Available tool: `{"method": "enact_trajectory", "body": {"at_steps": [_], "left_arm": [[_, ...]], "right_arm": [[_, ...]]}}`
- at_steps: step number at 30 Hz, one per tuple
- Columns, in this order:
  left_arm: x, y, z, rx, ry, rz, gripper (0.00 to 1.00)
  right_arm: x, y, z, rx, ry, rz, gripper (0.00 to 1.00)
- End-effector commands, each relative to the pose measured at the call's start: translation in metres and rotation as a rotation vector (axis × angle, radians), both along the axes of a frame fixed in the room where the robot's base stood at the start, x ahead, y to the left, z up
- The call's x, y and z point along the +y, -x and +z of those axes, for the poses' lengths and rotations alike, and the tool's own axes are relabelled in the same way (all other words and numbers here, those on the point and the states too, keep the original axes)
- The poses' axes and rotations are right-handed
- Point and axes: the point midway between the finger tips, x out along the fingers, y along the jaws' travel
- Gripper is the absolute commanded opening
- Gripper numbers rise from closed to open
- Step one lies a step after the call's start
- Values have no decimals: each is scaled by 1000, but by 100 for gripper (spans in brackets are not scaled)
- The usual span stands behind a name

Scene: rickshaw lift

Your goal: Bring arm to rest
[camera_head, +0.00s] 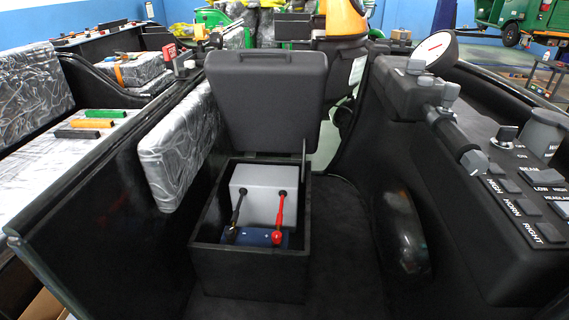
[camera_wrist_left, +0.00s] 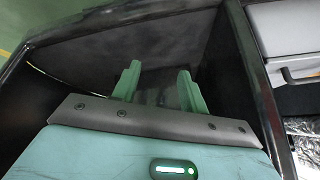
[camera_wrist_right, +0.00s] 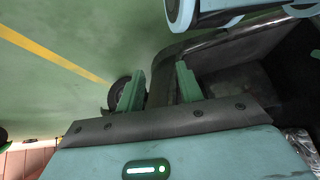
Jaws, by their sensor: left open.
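My left gripper (camera_wrist_left: 158,88) shows in the left wrist view with its two green fingers apart and nothing between them. Behind it are dark panels of the vehicle. My right gripper (camera_wrist_right: 160,90) shows in the right wrist view, also with its green fingers apart and empty. A dark edge of the vehicle lies behind it, with green floor to the left. Neither gripper shows in the head view. There, an open black box (camera_head: 250,278) holds a grey block (camera_head: 262,196), a black lead (camera_head: 237,210) and a red lead (camera_head: 279,215). Its lid (camera_head: 265,95) stands raised.
A silver-wrapped cushion (camera_head: 180,150) hangs on the black side wall left of the box. A dashboard with labelled switches (camera_head: 520,208) and a handlebar (camera_head: 452,130) are at the right. Dark floor (camera_head: 340,250) beside the box is clear.

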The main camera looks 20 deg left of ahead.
Motion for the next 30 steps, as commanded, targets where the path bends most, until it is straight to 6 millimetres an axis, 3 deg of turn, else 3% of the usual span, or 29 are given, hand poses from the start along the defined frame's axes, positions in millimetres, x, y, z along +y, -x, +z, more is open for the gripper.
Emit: {"method": "enact_trajectory", "body": {"at_steps": [1, 3, 13, 23, 30], "left_arm": [[-14, 23, 1, 14, 36, -20, 43], [-33, 46, 5, 23, 90, -35, 43], [-101, 134, 36, 75, 311, -56, 43], [-95, 116, 89, 27, 292, -61, 43], [-92, 87, 151, -62, 284, -74, 43]], "right_arm": [[0, 0, 0, 0, 1, 1, 36], [0, 0, 0, 1, 1, 2, 36], [-1, 0, 0, 0, 2, 3, 36], [-2, -19, 58, -56, 4, 2, 36], [-4, -41, 119, -135, 7, 0, 36]]}}
